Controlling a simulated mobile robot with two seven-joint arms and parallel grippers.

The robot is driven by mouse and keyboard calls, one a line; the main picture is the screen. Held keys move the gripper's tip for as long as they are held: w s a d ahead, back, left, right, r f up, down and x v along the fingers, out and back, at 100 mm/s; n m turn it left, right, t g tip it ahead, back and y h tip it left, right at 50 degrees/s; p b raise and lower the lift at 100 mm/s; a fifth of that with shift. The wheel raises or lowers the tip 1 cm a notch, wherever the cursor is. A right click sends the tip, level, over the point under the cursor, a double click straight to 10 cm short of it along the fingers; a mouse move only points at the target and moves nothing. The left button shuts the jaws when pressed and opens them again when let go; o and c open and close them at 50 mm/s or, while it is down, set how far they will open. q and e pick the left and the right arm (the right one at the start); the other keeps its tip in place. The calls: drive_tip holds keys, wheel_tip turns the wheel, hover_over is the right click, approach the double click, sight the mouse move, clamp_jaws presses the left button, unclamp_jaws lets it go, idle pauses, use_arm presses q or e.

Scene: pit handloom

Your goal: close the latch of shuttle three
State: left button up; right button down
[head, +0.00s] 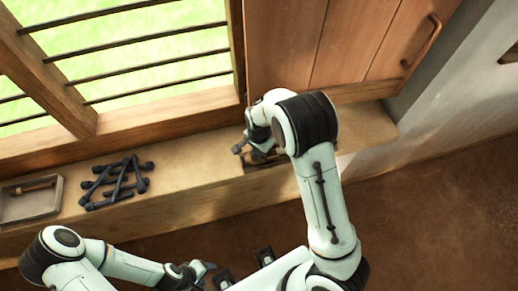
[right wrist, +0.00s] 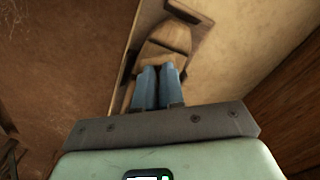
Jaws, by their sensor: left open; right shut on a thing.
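A wooden shuttle (right wrist: 170,40) lies in a shallow wooden holder on the ledge, its pointed end toward the top of the right wrist view. My right gripper (right wrist: 158,70) has its two fingers close together and is shut on a small wooden piece at the shuttle's near part. The fingers hide most of that piece, so I cannot tell how the latch stands. In the head view my right gripper (head: 250,153) is low at the ledge, and my arm hides much of the shuttle. My left gripper (head: 205,275) is open and empty at the bottom, away from the ledge.
On the ledge (head: 190,170) stand a dark rack of bars (head: 115,182) and, at the far left, a grey tray (head: 36,210) with a wooden-handled item. A barred window and a wooden cabinet (head: 340,45) rise behind. The ledge between rack and right gripper is clear.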

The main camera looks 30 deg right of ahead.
drive_tip(key=m+p, duration=0.1)
drive_tip(key=m, duration=0.2)
drive_tip(key=shift+w+r+m+p, duration=0.1)
drive_tip(key=shift+r+m+p, duration=0.05)
drive_tip(key=shift+m+p, duration=0.15)
use_arm(q)
drive_tip(key=shift+w+r+p, duration=0.35)
drive_tip(key=shift+w+r, duration=0.4)
drive_tip(key=shift+r, duration=0.3)
drive_tip(key=shift+w+r+p, duration=0.3)
drive_tip(key=shift+w+r, duration=0.45)
drive_tip(key=shift+r, duration=0.25)
use_arm(e)
drive_tip(key=shift+m, duration=1.6)
drive_tip(key=c, duration=1.5)
unclamp_jaws()
